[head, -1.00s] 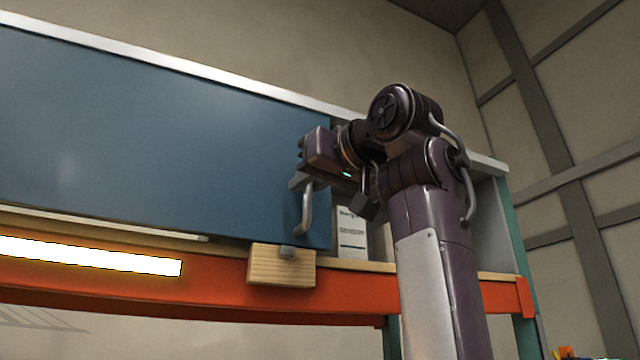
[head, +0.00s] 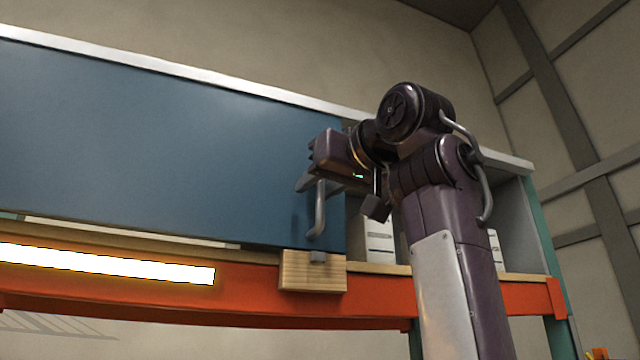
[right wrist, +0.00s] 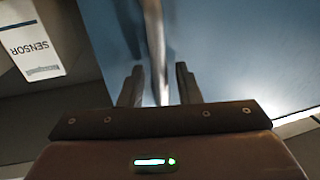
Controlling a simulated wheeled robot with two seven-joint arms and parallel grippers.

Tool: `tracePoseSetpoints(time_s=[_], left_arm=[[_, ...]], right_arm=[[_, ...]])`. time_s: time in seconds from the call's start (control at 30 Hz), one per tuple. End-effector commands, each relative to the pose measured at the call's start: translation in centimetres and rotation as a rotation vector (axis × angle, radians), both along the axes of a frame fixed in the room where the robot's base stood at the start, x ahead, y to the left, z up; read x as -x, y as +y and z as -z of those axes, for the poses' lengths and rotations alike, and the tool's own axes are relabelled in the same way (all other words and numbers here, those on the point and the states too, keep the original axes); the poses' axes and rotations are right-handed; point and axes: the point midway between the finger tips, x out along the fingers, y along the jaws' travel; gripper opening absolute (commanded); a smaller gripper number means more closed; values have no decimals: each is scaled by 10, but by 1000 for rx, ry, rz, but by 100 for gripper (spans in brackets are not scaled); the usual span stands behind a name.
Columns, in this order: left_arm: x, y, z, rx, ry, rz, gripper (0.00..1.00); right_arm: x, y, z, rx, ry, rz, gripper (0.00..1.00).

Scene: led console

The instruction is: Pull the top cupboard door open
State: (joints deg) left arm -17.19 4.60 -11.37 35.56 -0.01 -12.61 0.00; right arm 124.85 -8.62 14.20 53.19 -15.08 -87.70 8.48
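The top cupboard door (head: 170,140) is a wide blue panel with a grey bar handle (head: 319,210) near its right edge. The door stands ajar: boxes inside show past its right edge, and the right wrist view shows the dark inside beside the slanted door (right wrist: 235,60). My right gripper (head: 308,183) is at the upper part of the handle. In the right wrist view, the handle (right wrist: 157,50) runs between the two fingers (right wrist: 160,88), with a small gap on each side, so the gripper looks open around it. My left gripper is out of view.
A white box marked SENSOR (right wrist: 30,45) stands inside the cupboard. A wooden block (head: 312,272) with a grey piece on top sits at the orange beam (head: 400,303) below the door. A lit strip (head: 105,265) runs along that beam at left.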

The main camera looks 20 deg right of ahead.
Motion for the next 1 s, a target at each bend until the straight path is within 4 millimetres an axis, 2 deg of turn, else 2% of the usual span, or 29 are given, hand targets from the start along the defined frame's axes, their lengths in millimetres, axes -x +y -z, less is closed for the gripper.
tracePoseSetpoints(time_s=[0.13,0.23,0.6,0.77,1.0], left_arm=[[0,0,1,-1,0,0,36],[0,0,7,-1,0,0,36],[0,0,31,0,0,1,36],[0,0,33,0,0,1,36],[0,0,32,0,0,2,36]], right_arm=[[2,0,1,1,1,0,30],[10,-3,2,1,0,0,30],[66,-19,2,-1,-2,0,30],[74,-21,1,0,1,0,30],[74,-21,1,0,1,0,30]])
